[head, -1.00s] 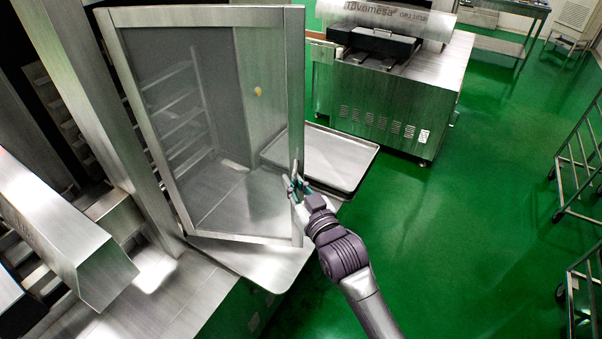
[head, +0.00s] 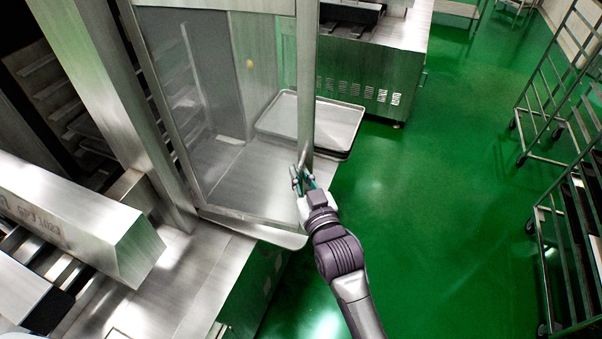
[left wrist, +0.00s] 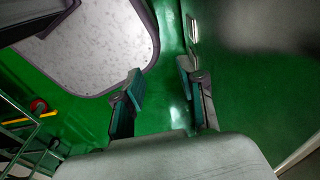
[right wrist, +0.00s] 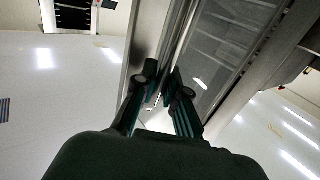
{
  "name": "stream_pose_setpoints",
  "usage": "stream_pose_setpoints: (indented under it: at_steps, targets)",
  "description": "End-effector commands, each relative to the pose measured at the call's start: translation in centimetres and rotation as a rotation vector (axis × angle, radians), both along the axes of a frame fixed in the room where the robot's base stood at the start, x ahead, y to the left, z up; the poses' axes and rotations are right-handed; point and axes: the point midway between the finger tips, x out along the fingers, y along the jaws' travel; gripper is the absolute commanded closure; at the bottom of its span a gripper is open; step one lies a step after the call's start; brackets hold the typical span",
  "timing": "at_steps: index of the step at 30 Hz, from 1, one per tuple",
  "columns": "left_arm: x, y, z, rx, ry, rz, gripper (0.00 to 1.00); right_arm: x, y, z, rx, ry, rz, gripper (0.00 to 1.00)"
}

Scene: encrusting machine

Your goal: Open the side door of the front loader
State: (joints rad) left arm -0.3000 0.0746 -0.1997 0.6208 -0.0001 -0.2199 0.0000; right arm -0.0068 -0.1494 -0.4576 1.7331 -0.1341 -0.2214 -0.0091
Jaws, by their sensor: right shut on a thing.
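The side door (head: 306,80) is a tall metal-framed panel with a clear pane. It stands swung out from the machine's post in the head view, with metal shelves and a steel surface seen through it. My right gripper (head: 303,182) is at the door's free vertical edge, low on the frame. In the right wrist view its fingers (right wrist: 158,88) are closed around the door's edge strip. My left gripper (left wrist: 160,92) shows only in its own wrist view, with its fingers apart and nothing between them, above green floor.
Metal trays (head: 335,122) lie stacked beyond the door. A steel machine (head: 375,65) stands behind them. Wheeled racks (head: 560,90) stand at the right. Green floor (head: 440,200) is clear between. A steel beam (head: 80,215) juts in at left.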

Motion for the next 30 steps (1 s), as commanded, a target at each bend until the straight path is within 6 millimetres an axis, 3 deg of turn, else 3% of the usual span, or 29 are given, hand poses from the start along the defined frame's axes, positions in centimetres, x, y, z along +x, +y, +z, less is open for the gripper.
stream_pose_setpoints:
  at_steps: [4,6,9,10,22,30]
  targets:
    - [0.0,-0.3,0.0,-0.004,0.001,-0.002,0.6,0.0,0.0,0.2,0.0,-0.005,0.0,1.0]
    - [-0.1,-0.3,0.0,-0.004,0.001,-0.002,0.6,0.0,0.0,0.1,0.0,-0.005,0.0,0.81]
    - [-0.1,-0.1,0.0,-0.001,0.001,-0.003,0.6,0.0,0.0,0.1,0.001,-0.004,0.0,0.64]
    - [-0.1,-0.1,0.0,0.0,0.001,-0.003,0.6,0.0,0.0,0.1,0.001,-0.004,0.0,0.63]
    - [-0.2,0.7,0.0,0.009,0.003,-0.001,0.6,-0.8,-0.4,0.0,0.0,-0.001,0.0,0.63]
    - [-0.1,0.5,0.0,0.007,0.002,-0.001,0.6,-5.8,-2.7,-0.1,0.0,0.001,0.0,0.63]
